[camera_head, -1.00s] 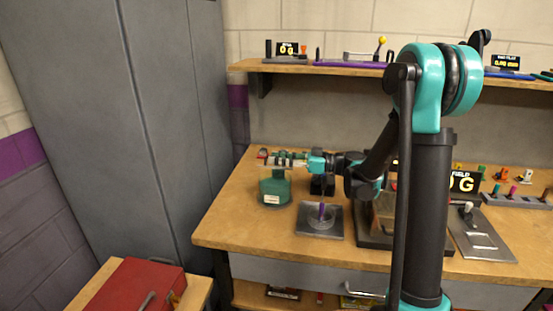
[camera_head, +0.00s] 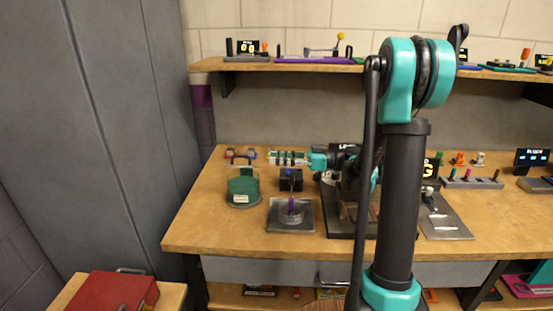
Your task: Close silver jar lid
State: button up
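A jar (camera_head: 243,188) with green contents and a pale label stands upright on the left part of the workbench. A thin dark arch (camera_head: 240,158) rises at its top, which may be the raised lid or its wire; it is too small to tell, and I cannot pick out a silver lid surface. My gripper (camera_head: 272,157) points left, just right of the jar's top, apart from it in the picture. Its fingers are small and seen side-on, so their opening is unclear. No held thing can be made out.
A grey plate with a clear round dish (camera_head: 291,211) and purple stick sits right of the jar. A small black box (camera_head: 291,180) stands behind it. Small coloured items (camera_head: 240,153) lie behind the jar. A red toolbox (camera_head: 115,292) is at the lower left.

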jog(key=shift+w+a+r, duration=0.15)
jog(key=shift+w, duration=0.1)
jog(key=c, duration=0.5)
jog(key=w+h, duration=0.1)
jog(key=w+a+r+g, duration=0.1)
jog(key=w+a+r+h, duration=0.1)
jog(key=shift+w+r+g+h, duration=0.15)
jog(key=shift+w+g+h, duration=0.15)
grip_shut()
notch_tip(320, 180, up, 11)
jog(key=g+h, duration=0.2)
jog(key=h, duration=0.4)
jog(key=shift+m, duration=0.3)
jog(key=x, duration=0.8)
jog(key=f+x, duration=0.1)
jog(key=x, duration=0.3)
jog(key=shift+d+f, duration=0.15)
jog(key=shift+d, duration=0.1)
jog(key=shift+s+f, duration=0.1)
jog(key=shift+f, duration=0.45)
